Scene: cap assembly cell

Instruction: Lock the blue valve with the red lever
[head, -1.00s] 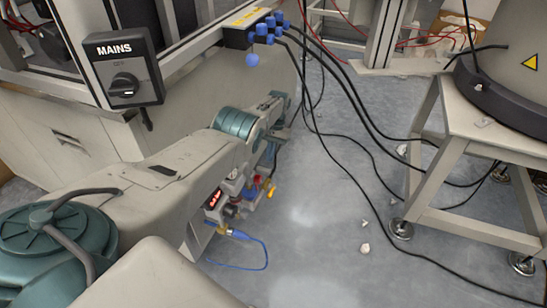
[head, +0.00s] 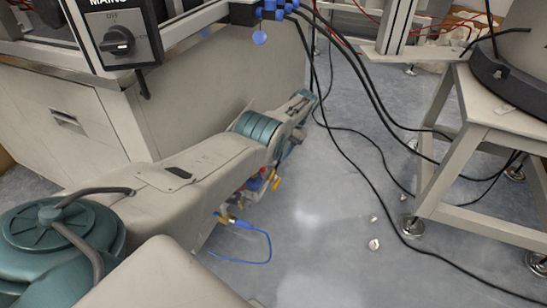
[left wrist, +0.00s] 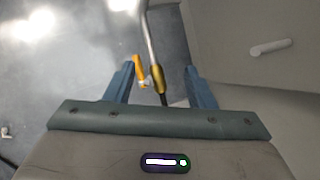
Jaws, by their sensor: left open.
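In the head view, a small red part (head: 254,184) and a yellow part (head: 276,183) show low beside the cabinet, partly hidden behind my left arm. I cannot tell whether the red part is the lever, and I see no clear blue valve body. In the left wrist view, my left gripper (left wrist: 160,67) is open. Between and beyond its fingers are an orange-yellow handle (left wrist: 139,68) and a brass fitting (left wrist: 157,79) on a grey pipe. Nothing is visibly held. My right gripper is not in view.
A MAINS switch box (head: 117,38) hangs on the cabinet (head: 70,120). A blue hose (head: 268,245) loops below the yellow part. Black cables (head: 357,145) run over the floor towards a beige stand (head: 447,150). The floor between is mostly clear.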

